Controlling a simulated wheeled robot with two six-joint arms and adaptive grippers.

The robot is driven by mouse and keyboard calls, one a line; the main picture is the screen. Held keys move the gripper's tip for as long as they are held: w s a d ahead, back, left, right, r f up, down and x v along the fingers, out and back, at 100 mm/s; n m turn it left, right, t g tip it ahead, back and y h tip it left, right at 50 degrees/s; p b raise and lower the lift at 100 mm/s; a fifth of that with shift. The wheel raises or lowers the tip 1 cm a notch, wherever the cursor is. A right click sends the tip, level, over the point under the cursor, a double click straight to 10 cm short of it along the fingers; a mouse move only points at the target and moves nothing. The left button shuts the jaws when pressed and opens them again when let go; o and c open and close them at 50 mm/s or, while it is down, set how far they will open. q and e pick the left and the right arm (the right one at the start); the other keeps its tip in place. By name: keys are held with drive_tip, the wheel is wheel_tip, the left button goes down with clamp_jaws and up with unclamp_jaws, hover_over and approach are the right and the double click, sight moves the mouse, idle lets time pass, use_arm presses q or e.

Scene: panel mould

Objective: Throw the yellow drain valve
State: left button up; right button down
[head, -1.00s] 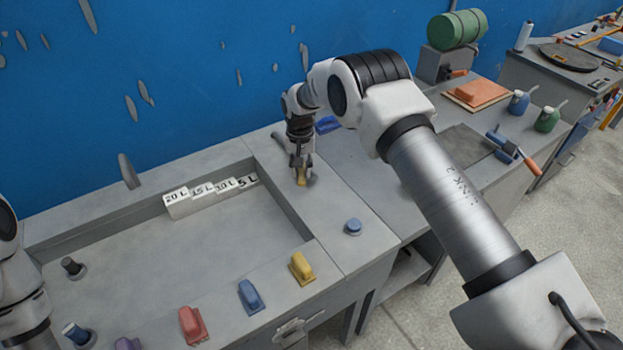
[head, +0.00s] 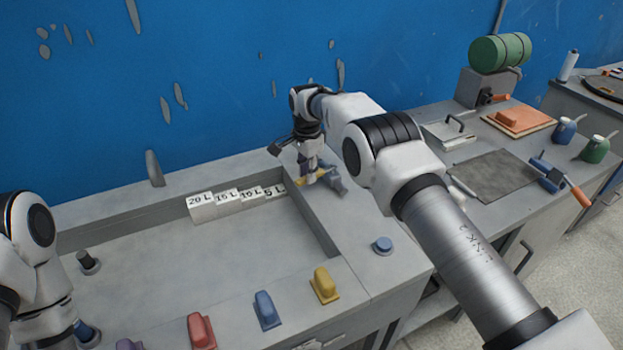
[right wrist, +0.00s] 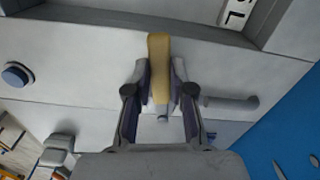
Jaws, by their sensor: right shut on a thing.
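The yellow drain valve handle (right wrist: 159,68) is a long yellow bar in the right wrist view. It lies between the two fingers of my right gripper (right wrist: 160,85), which is shut on it. In the head view, my right gripper (head: 312,176) is at the grey ledge to the right of the basin, and only a bit of yellow shows under it. The rest of the handle is hidden by the fingers. A short grey spout-like piece (right wrist: 232,103) lies beside the handle. My left arm shows at the left edge, but its gripper is out of sight.
The grey basin (head: 190,262) is empty, with white litre-marked steps (head: 228,202) at its back. Yellow (head: 324,285), blue (head: 266,310) and red (head: 201,330) blocks stand on the front ledge. A blue button (head: 382,245) sits right of them. The blue wall is close behind.

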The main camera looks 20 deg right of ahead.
drive_tip(key=shift+w+f+m, duration=0.2)
drive_tip(key=shift+m, duration=0.2)
drive_tip(key=c, duration=1)
unclamp_jaws()
drive_tip(key=shift+w+d+f, duration=0.1)
drive_tip(key=shift+w+d, duration=0.1)
drive_tip(key=shift+r, duration=3.75)
